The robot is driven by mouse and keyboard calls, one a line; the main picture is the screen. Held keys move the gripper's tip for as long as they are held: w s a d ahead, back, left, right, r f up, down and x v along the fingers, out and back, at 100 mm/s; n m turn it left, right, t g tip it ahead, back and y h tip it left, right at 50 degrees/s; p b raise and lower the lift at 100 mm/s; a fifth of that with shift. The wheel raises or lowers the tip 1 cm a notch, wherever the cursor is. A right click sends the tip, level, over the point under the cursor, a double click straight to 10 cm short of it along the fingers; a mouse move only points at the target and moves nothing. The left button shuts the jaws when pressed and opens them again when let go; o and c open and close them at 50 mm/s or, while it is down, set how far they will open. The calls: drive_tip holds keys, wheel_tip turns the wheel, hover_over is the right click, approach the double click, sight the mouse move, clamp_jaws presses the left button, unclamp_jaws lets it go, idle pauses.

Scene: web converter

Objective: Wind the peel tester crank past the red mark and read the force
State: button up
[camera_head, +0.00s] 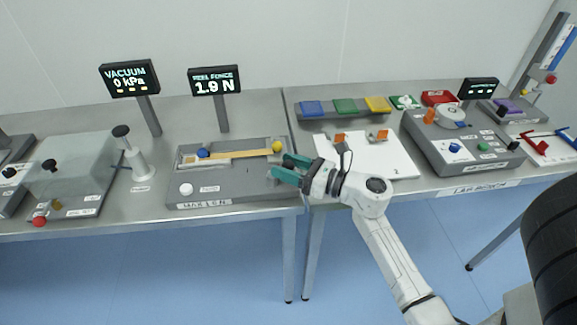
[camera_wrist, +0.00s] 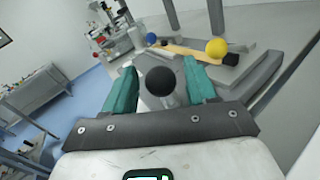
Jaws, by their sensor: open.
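The peel tester (camera_head: 225,188) is a grey unit with a tan strip (camera_head: 240,154), a blue knob (camera_head: 203,153) and a yellow ball (camera_head: 277,146). Its display (camera_head: 214,80) reads "PEEL FORCE 1.9 N". My gripper (camera_head: 280,168) is at the tester's right end, its teal fingers open. In the wrist view, a dark round knob (camera_wrist: 160,81) on a pale stem, seemingly the crank handle, stands between the two fingers with gaps at both sides. In the head view my fingers largely hide the crank. I cannot make out a red mark.
A display (camera_head: 129,78) reading "VACUUM 0 kPa" and a clear-covered chamber (camera_head: 75,172) stand left. Right of my gripper are a white board (camera_head: 385,157) with orange clips, colored blocks (camera_head: 345,106) and a grey control box (camera_head: 460,148). The tables' front edges lie close below my gripper.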

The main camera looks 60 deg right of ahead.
drive_tip(key=s+b, duration=0.3)
drive_tip(key=s, duration=0.7)
drive_tip(key=shift+s+d, duration=0.4)
drive_tip(key=shift+d, duration=0.05)
